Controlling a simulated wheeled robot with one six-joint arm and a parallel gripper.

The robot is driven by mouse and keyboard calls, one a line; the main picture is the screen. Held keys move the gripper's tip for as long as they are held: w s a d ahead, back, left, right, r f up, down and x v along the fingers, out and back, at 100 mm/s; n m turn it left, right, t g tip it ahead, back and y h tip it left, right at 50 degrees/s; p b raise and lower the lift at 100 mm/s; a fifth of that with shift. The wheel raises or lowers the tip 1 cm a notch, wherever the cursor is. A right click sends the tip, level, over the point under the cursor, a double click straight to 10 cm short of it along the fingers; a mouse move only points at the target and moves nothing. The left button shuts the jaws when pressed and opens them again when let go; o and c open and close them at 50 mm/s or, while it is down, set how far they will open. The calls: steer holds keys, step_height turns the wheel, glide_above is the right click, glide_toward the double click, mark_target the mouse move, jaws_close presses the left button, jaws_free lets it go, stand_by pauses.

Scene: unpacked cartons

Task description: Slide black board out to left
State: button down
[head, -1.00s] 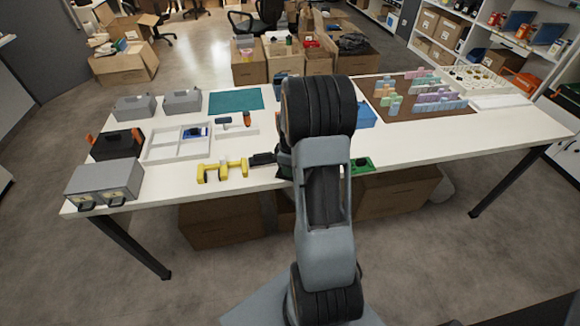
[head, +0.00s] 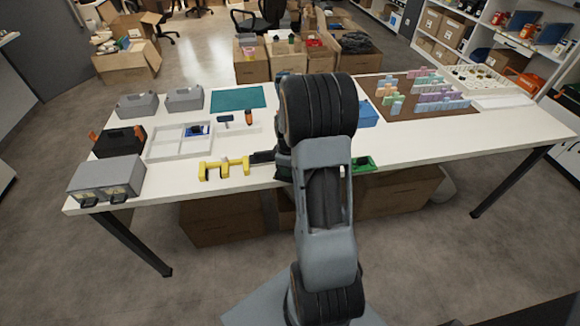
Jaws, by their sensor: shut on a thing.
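A thin black piece, which looks like the black board (head: 262,157), sticks out to the left from behind my arm near the table's front edge. Its right part is hidden. My gripper (head: 284,164) is mostly hidden behind my arm; only a dark part shows at the arm's left side, against the black piece. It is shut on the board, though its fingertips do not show. A green base (head: 363,164) with a dark part on it shows to the right of my arm.
A yellow pronged holder (head: 224,168) stands just left of the black piece. Behind it lie a white divided tray (head: 180,143) and a teal mat (head: 238,98). A grey case (head: 107,177) stands at the front left. A blue box (head: 368,114) stands right of my arm.

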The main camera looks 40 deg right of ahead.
steer(key=c, duration=0.9)
jaws_free()
steer(key=shift+r, duration=0.1)
step_height(320, 180, up, 14)
steer(key=shift+f+p, duration=0.2)
steer(key=shift+p, duration=0.2)
